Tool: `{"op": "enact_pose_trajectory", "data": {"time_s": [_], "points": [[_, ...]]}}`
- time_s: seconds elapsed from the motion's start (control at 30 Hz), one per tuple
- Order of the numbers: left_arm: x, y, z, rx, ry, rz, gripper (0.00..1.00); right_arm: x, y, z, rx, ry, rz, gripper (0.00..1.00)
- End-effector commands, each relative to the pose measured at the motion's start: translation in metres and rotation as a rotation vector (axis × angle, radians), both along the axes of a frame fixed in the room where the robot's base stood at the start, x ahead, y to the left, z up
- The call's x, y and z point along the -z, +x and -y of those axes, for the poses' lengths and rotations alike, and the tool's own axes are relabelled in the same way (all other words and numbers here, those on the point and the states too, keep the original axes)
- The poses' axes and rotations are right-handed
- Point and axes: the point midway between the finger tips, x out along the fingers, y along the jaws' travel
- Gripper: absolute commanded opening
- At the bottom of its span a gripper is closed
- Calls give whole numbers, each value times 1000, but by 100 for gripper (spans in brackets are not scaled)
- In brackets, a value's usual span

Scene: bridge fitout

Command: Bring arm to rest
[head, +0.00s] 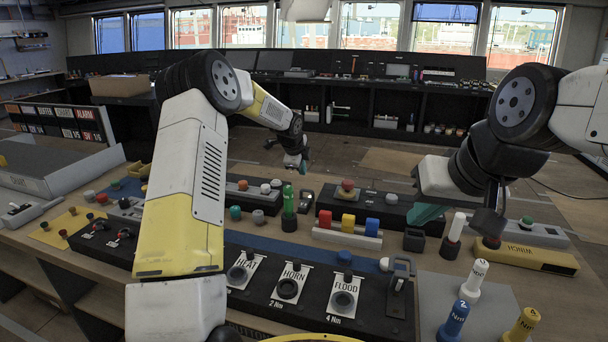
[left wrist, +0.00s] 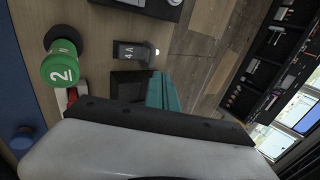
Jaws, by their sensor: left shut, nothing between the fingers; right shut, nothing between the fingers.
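My left arm, white and yellow, rises from the bottom left in the head view and bends over the bench. Its gripper (head: 304,166) is small and partly hidden by its own wrist, above the far edge of the bench. In the left wrist view its teal fingers (left wrist: 162,92) are together with nothing between them. My right gripper (head: 426,214) has its teal fingers low over the right part of the bench, empty and shut. Its wrist hides part of what lies behind it.
A green cylinder marked 2 (head: 289,207) stands close to the left gripper; it also shows in the left wrist view (left wrist: 60,65). A black panel (head: 256,318) with labelled knobs is in front. White (head: 474,281), blue (head: 454,320) and yellow (head: 522,325) labelled pegs stand right. Floor beyond the bench is clear.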

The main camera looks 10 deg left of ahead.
Motion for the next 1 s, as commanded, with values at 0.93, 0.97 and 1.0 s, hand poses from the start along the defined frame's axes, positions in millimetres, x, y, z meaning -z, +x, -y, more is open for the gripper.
{"op": "enact_pose_trajectory", "data": {"time_s": [0.93, 0.97, 1.0], "points": [[-195, -386, -45, -1140, -709, -173, 0, 0, 0, 0, 0, 0, 0, 0], [-193, -400, -45, -1178, -743, -186, 0, 0, 0, 0, 0, 0, 0, 0], [-190, -417, -45, -1225, -784, -202, 0, 0, 0, 0, 0, 0, 0, 0]]}}
